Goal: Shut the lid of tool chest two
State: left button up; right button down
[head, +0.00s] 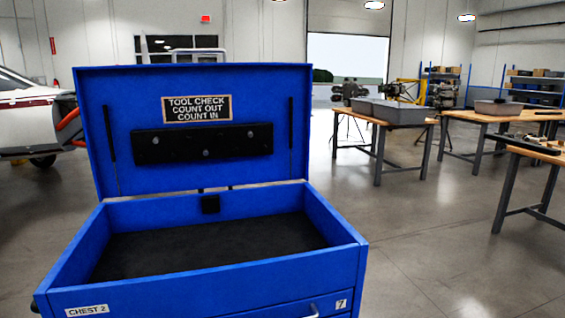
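A blue tool chest (220,278) labelled "CHEST 2" stands close in front of me, left of centre. Its lid (228,90) is open and stands nearly upright at the chest's back edge. The lid's inside faces me, with a sign reading "TOOL CHECK COUNT OUT COUNT IN" (197,109) and a black strip (202,144) below it. The top compartment (210,247) has a dark floor and looks empty. A drawer handle shows at the bottom of the front, beside a "7" label. Neither of my grippers is in view.
Wooden-topped tables stand to the right, one holding grey bins (393,111), another a grey box (497,107). A table edge (540,150) juts in at far right. A white and red vehicle (30,113) is at left. The floor (420,240) right of the chest is clear.

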aim_at(148, 129)
jog(key=i+j+u, duration=0.1)
jog(key=j+u, duration=0.25)
jog(key=i+j+u, duration=0.1)
jog(key=j+u, duration=0.2)
jog(key=i+j+u, duration=0.15)
jog(key=j+u, duration=0.2)
jog(key=i+j+u, duration=0.45)
jog(key=j+u, duration=0.15)
jog(key=u, duration=0.15)
jog(key=i+j+u, duration=0.2)
jog(key=u, duration=0.25)
jog(key=i+j+u, duration=0.25)
jog(key=u, duration=0.2)
jog(key=i+j+z, duration=0.2)
jog(key=i, duration=0.2)
jog(key=i+j+z, duration=0.15)
jog(key=i, duration=0.3)
jog(key=i+l+z, duration=0.15)
jog(key=z, duration=0.3)
jog(key=i+z, duration=0.6)
jog(key=z, duration=0.3)
jog(key=i+j+z, duration=0.2)
jog(key=z, duration=0.2)
jog(key=i, duration=0.05)
